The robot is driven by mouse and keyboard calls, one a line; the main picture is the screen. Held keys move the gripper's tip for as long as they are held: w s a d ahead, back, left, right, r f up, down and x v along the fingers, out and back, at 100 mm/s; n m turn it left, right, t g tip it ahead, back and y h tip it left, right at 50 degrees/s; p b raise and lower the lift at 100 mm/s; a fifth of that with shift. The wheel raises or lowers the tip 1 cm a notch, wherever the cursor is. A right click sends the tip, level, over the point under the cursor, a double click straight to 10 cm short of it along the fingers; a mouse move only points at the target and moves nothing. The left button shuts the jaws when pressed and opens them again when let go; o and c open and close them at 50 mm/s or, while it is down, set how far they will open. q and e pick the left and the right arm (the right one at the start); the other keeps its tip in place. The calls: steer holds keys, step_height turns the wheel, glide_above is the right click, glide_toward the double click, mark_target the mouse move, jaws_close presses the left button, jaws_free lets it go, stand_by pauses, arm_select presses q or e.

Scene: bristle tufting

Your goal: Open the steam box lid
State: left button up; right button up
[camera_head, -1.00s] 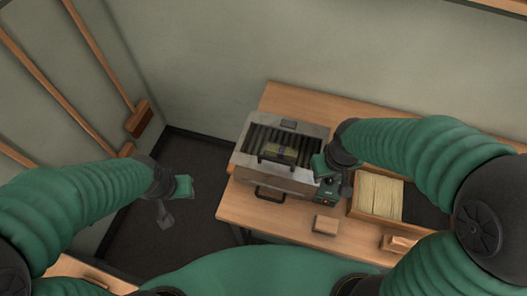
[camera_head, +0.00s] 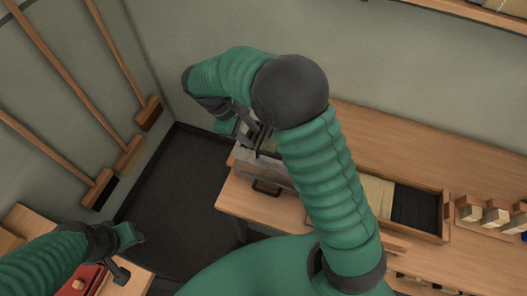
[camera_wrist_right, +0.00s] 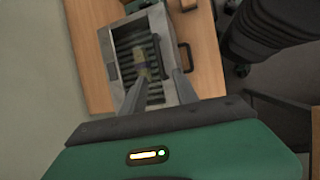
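The grey metal steam box (camera_head: 250,167) stands at the left end of the wooden table, partly hidden by my right arm. A black handle (camera_head: 267,187) is on its front. In the right wrist view the steam box (camera_wrist_right: 113,62) shows a metal rim around dark slats, with a small yellowish piece (camera_wrist_right: 141,66) over them. I cannot tell the lid's edges clearly. My right gripper (camera_head: 258,138) is above the box's left part; its fingers (camera_wrist_right: 160,74) are apart, over the slats, with nothing clearly held. My left gripper (camera_head: 130,255) is open and empty at the lower left, away from the box.
A wooden tray (camera_head: 446,218) with pale and dark bristles lies right of the box. Several brushes (camera_head: 495,216) stand farther right. A red item (camera_head: 80,284) lies on a side bench at lower left. Long-handled brooms (camera_head: 100,187) lean on the left wall. The floor between is clear.

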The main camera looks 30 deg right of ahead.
mark_target(269, 155)
steer(key=p+x, duration=0.2)
steer(key=x, duration=1)
steer(key=shift+s+d, duration=0.15)
steer(key=shift+d, duration=0.1)
steer(key=shift+f, duration=0.55)
steer(key=shift+d, duration=0.15)
jaws_close()
steer(key=shift+r, duration=0.1)
